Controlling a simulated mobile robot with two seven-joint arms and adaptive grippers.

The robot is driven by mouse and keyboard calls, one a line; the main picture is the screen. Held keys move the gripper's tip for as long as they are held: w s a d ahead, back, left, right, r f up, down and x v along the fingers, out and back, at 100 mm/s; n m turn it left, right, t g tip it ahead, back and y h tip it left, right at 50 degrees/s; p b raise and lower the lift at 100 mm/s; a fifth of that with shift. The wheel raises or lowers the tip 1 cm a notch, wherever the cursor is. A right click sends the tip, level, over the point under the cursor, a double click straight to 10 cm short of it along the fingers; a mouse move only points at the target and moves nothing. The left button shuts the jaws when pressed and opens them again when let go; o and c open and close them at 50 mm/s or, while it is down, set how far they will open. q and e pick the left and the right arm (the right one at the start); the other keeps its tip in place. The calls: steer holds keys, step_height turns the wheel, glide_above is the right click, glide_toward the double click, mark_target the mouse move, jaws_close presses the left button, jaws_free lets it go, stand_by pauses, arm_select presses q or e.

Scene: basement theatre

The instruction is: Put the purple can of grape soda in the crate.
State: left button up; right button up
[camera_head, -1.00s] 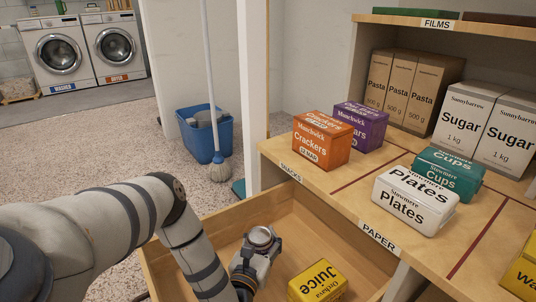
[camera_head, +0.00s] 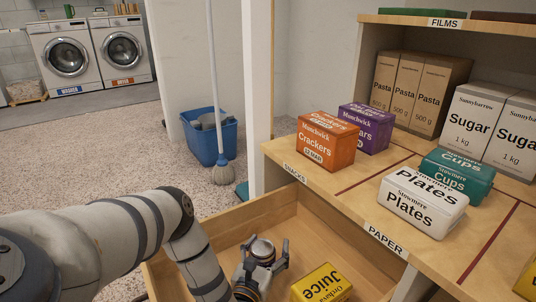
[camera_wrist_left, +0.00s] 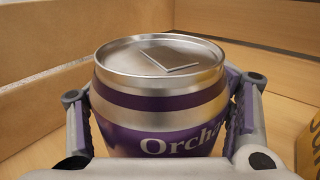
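The purple can of grape soda (camera_wrist_left: 165,100) stands upright inside the wooden crate (camera_wrist_left: 42,95), with its silver lid up. In the head view mostly the lid of the can (camera_head: 262,249) shows, and its base is hidden. My left gripper (camera_head: 262,262) reaches into the crate around the can. Its fingers are spread on either side, with a small gap at the can. In the left wrist view the gripper (camera_wrist_left: 160,118) has one finger left and one right of the can. My right gripper is in neither view.
A yellow juice box (camera_head: 322,285) lies in the crate to the right of the can. The shelf (camera_head: 340,180) beside the crate bears crackers (camera_head: 327,142), a purple box (camera_head: 367,128), plates (camera_head: 423,203) and cups (camera_head: 457,175). A blue bucket (camera_head: 207,138) stands beyond.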

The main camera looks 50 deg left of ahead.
mark_target(263, 262)
arm_select(q)
steer(key=p+v, duration=0.2)
steer(key=v, duration=0.5)
steer(key=shift+s+d+r, duration=0.1)
steer(key=shift+s+d, duration=0.05)
steer(key=shift+s, duration=0.1)
